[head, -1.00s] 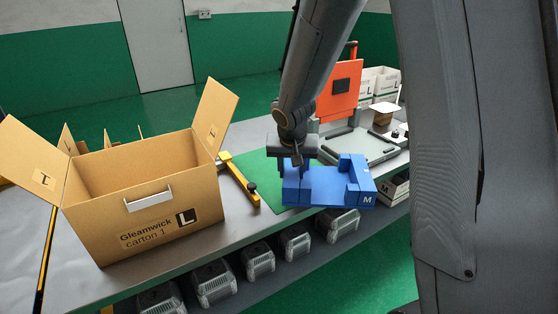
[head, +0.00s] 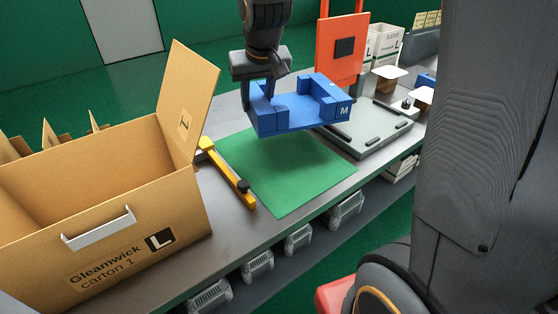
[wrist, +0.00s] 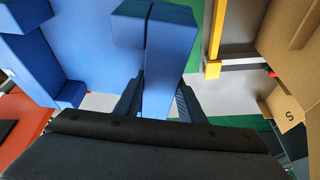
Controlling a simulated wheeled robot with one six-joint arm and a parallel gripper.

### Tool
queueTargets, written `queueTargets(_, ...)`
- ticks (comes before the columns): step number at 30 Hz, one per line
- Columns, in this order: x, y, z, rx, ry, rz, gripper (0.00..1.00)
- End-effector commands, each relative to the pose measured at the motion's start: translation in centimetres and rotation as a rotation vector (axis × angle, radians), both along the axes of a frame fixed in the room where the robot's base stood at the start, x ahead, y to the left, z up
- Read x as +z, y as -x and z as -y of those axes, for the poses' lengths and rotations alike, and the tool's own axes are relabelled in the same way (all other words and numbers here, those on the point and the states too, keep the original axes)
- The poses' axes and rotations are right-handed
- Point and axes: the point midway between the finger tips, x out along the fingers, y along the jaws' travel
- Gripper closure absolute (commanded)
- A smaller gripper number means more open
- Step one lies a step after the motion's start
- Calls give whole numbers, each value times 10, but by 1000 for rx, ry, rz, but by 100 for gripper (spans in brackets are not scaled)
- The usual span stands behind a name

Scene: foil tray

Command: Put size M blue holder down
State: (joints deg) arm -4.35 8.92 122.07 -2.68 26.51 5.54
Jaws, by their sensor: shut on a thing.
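The blue holder (head: 300,107), marked M, hangs in the air above the back part of the green mat (head: 283,175). My gripper (head: 259,97) is shut on the left end of the holder. In the wrist view the holder (wrist: 90,45) fills the upper left, and one of its blue walls is between the fingers of my gripper (wrist: 158,100). The holder looks roughly level in the head view. The mat below it is bare where it shows; part of it is hidden behind the holder.
An open carton (head: 105,215) marked L stands on the left of the bench. A yellow bar (head: 228,173) lies along the mat's left edge. A grey device with an upright orange panel (head: 340,50) stands right of the mat. White boxes (head: 384,45) stand farther back.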

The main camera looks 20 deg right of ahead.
Motion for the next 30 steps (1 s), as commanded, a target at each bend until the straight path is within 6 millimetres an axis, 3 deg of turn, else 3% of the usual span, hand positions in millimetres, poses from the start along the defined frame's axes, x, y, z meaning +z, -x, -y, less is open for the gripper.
queueTargets(6,36,10,-36,220,0,7,100)
queueTargets(11,43,16,-46,292,2,1,100)
queueTargets(14,29,17,-47,299,3,-3,100)
queueTargets(24,-50,18,-47,297,3,-5,100)
queueTargets(30,-83,17,-47,296,3,-1,100)
